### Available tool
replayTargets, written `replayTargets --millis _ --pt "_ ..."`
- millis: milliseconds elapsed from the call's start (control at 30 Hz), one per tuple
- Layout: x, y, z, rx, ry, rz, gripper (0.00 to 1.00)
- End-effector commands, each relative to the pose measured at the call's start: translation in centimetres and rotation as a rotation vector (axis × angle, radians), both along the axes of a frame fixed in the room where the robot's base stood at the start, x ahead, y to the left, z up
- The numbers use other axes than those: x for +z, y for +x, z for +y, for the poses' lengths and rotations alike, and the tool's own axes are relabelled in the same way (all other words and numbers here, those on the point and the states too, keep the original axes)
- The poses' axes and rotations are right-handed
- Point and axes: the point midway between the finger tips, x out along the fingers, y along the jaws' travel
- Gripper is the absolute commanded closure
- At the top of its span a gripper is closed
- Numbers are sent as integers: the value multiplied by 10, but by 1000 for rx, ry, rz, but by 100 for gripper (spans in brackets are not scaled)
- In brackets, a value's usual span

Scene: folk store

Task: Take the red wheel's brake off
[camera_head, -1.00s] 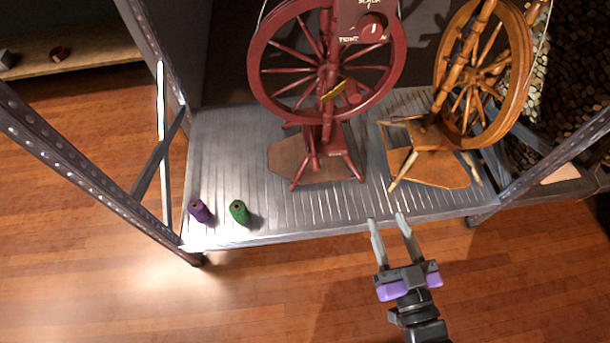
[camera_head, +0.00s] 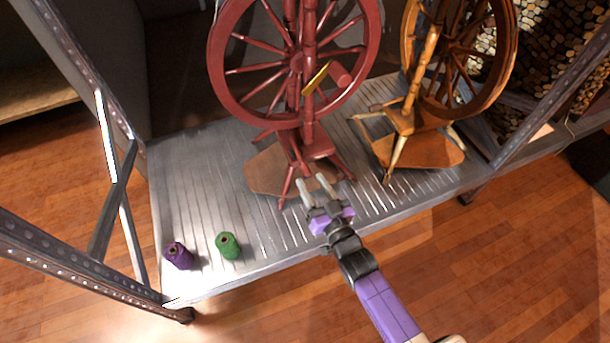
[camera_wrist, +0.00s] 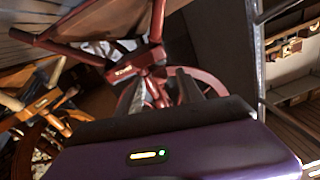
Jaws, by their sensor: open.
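The red spinning wheel (camera_head: 294,97) stands upright on the metal shelf, with its treadle board (camera_head: 265,172) low at its base. A small yellow bar (camera_head: 316,78) and a red cylindrical knob (camera_head: 340,74) sit in front of its spokes, right of the centre post. I cannot tell from the frames which part is the brake. My gripper (camera_head: 313,183) is open and empty, over the front of the shelf near the red wheel's legs, well below the knob. The red wheel's parts (camera_wrist: 152,62) also show in the wrist view, tilted and partly hidden by my gripper.
A wooden spinning wheel (camera_head: 460,60) stands close at the right. A purple spool (camera_head: 178,256) and a green spool (camera_head: 228,246) stand at the shelf's front left. Metal uprights (camera_head: 75,75) frame the shelf (camera_head: 200,165). The shelf's left part is largely clear.

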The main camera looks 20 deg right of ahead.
Motion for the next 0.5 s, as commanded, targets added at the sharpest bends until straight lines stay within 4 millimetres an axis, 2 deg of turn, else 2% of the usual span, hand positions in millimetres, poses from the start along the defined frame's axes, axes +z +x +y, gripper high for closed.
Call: replayTargets --millis 100,233,500 --pt "-2 19 1 0 0 -1 56" --pt "-1 32 1 0 -1 -1 56" --pt "0 39 1 -1 -1 1 56"
